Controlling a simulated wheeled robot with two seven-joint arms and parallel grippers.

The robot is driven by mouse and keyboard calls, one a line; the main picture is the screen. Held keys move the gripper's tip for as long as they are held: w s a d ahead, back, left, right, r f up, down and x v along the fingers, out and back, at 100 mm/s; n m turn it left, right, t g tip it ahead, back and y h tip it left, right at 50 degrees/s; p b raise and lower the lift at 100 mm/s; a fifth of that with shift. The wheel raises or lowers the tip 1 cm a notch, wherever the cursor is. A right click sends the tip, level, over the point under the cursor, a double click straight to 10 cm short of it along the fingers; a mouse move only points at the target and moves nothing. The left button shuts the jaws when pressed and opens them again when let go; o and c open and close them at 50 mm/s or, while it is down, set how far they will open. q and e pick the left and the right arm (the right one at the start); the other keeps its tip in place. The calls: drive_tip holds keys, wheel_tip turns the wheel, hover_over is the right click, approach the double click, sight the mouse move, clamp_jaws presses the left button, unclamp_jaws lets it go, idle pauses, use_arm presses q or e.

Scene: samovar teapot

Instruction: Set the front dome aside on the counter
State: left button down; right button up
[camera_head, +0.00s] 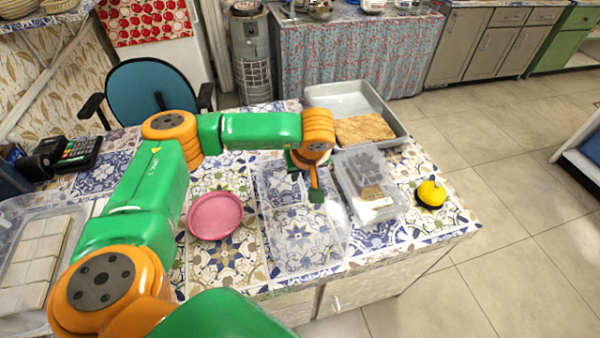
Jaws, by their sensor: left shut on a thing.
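The front dome (308,240) is a clear, see-through rectangular cover over the patterned tile counter (235,255), near its front edge. My left gripper (317,194) is shut on the dome at its top, pointing down from above. The gripper's fingers partly hide the grip point. Only tiles show through the dome. I cannot tell whether its rim touches the counter or is a little above it. My right gripper is not in view.
A pink round plate (215,215) lies left of the dome. A clear box (345,180) with brown food stands close on the right, with a yellow-and-black item (431,194) beyond. A grey tray (400,128) holding pastry is behind. A clear container (75,215) of pale blocks stands at far left.

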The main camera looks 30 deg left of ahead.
use_arm(q)
drive_tip(key=shift+f, duration=0.25)
drive_tip(key=c, duration=0.8)
unclamp_jaws()
drive_tip(key=shift+d+r+b, duration=0.1)
drive_tip(key=shift+r+b, duration=0.05)
drive_tip(key=shift+b, duration=0.15)
drive_tip(key=b+v, duration=0.1)
drive_tip(key=v, duration=0.5)
drive_tip(key=shift+d, duration=0.1)
drive_tip(key=shift+s+d+r, duration=0.1)
drive_tip(key=shift+s+r, duration=0.05)
drive_tip(key=shift+r, duration=0.25)
